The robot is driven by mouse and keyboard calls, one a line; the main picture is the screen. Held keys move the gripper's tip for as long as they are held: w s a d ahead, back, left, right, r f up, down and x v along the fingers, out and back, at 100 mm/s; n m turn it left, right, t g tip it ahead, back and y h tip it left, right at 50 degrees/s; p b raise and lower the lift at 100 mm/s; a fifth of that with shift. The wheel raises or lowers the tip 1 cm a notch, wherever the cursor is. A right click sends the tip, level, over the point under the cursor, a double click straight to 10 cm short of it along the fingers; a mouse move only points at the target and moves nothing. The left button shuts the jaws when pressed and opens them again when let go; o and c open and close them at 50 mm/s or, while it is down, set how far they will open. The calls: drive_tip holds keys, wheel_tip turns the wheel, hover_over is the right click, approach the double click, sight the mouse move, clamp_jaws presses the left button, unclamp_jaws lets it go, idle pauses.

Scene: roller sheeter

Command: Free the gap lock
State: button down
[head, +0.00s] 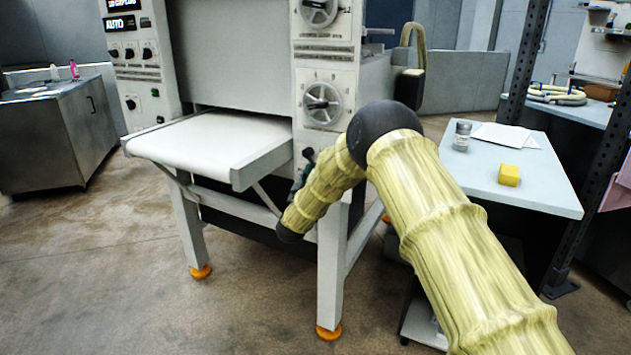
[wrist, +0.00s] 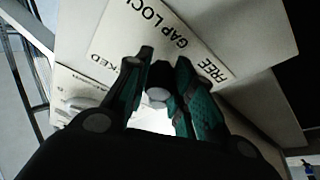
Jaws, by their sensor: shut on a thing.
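The gap lock's white label plate (wrist: 125,40) shows in the wrist view with the words GAP LOCK and FREE, and a partly covered word ending in KED. My gripper (wrist: 164,60) is in front of the plate, its dark and green fingers on both sides of the grey gap lock knob (wrist: 157,95) and shut on it. The fingers hide much of the knob, and I cannot tell which word it points to. In the head view my gripper (head: 304,168) is at the sheeter's right front post, below the lower dial, mostly hidden by my arm.
The white sheeter (head: 332,145) has a feed table (head: 215,145) left of my gripper, and a dial (head: 321,103) above it. At right a side table (head: 555,185) carries a yellow block (head: 509,175), a jar (head: 462,135) and paper. Floor is clear at front left.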

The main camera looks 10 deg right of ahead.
drive_tip(key=shift+w+r+m+h+b, duration=0.15)
drive_tip(key=shift+m+h+b, duration=0.15)
drive_tip(key=shift+m, duration=0.3)
drive_tip(key=shift+w+f+m+h+b, duration=0.15)
drive_tip(key=shift+m+h+b, duration=0.15)
drive_tip(key=shift+m, duration=0.3)
drive_tip(key=shift+r+m, duration=0.15)
drive_tip(key=shift+m, duration=0.15)
drive_tip(key=shift+a, duration=0.1)
drive_tip(key=c, duration=1.2)
unclamp_jaws()
drive_tip(key=shift+a+f, duration=0.2)
drive_tip(key=shift+f, duration=0.1)
drive_tip(key=v, duration=1.1)
drive_tip(key=shift+s+a, duration=0.25)
drive_tip(key=shift+s, duration=0.1)
